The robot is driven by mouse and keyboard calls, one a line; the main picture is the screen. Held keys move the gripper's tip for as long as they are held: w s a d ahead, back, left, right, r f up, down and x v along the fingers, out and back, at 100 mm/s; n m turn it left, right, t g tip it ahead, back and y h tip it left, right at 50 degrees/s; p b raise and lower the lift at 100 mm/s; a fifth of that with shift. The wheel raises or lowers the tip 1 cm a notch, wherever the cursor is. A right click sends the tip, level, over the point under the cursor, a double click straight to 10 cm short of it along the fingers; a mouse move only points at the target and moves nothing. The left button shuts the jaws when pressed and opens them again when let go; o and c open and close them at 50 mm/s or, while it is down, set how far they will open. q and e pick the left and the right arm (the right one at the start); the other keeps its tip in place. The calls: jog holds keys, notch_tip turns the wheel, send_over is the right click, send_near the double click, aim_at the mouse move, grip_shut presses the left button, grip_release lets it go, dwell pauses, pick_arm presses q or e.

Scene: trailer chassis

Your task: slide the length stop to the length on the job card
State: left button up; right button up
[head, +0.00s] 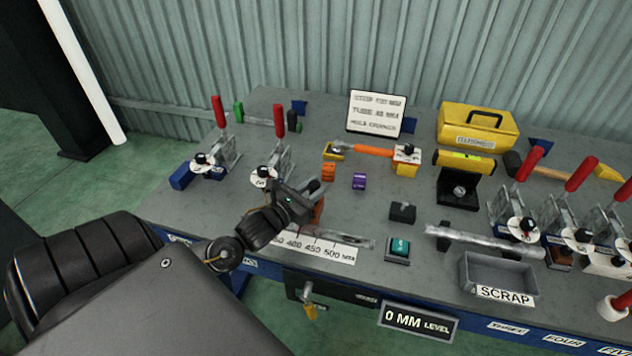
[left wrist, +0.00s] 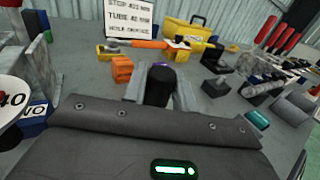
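The job card (head: 376,112) stands at the back of the bench. Its top line starts with STOP and a blurred number; it also shows in the left wrist view (left wrist: 129,17). The length scale (head: 318,246) lies along the front, with marks including 400, 450 and 500 visible. An orange-brown piece (head: 319,212), perhaps the length stop, shows beside my gripper just behind the scale. My left gripper (head: 314,188) is low over this spot. In the left wrist view a black upright knob (left wrist: 160,86) stands at the fingers; whether they grip it is unclear. My right gripper is out of view.
Toggle clamps with red handles (head: 279,120) stand at left, and several more at right. A SCRAP tray (head: 500,272), a teal button (head: 399,247) and a metal tube (head: 480,240) lie right of the scale. Orange (head: 328,172) and purple (head: 359,181) blocks sit behind.

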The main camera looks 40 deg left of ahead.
pick_arm(q)
jog(key=o, duration=0.4)
jog(key=s, duration=0.3)
jog(key=s+b, duration=0.1)
jog(key=s, duration=0.6)
jog(key=shift+a+f+b, duration=0.1)
jog(key=shift+a+b, duration=0.15)
jog(key=shift+b, duration=0.1)
jog(key=shift+s, duration=0.45)
